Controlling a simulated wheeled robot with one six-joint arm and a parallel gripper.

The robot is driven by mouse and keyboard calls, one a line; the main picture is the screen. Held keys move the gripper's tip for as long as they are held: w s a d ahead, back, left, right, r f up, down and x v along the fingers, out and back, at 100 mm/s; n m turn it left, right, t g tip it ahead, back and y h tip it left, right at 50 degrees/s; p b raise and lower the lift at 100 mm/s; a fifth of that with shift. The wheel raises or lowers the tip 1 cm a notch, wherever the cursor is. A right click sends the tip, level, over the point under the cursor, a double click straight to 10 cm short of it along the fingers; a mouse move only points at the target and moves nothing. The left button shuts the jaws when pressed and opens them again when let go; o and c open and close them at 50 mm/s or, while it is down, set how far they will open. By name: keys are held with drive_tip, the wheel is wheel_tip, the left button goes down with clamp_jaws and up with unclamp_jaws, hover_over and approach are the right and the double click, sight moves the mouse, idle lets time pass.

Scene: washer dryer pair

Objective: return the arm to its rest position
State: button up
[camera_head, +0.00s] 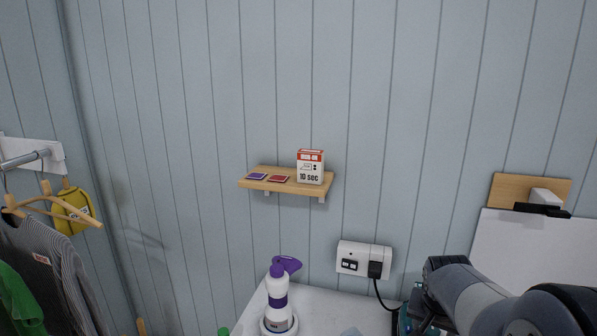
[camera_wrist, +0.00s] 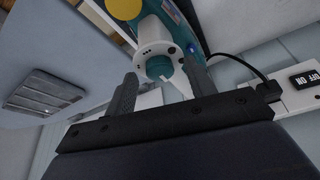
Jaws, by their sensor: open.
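My arm (camera_head: 475,300) comes in from the lower right corner of the head view, its grey and dark links low over the white top. My gripper (camera_wrist: 160,69) shows in the wrist view with its two dark fingers apart. A white and teal device (camera_wrist: 154,35) with a teal knob lies beyond and between the fingertips. I cannot tell whether the fingers touch it. In the head view the gripper end is mostly hidden at the bottom edge, near a bit of teal.
A purple and white spray bottle (camera_head: 279,297) stands on the white top (camera_head: 325,305). A wall socket (camera_head: 363,259) has a black plug and cord close to my arm. A wooden shelf (camera_head: 286,182) holds a small box (camera_head: 310,168). A clipboard (camera_head: 540,250) hangs right; clothes hang left.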

drive_tip(key=v, duration=1)
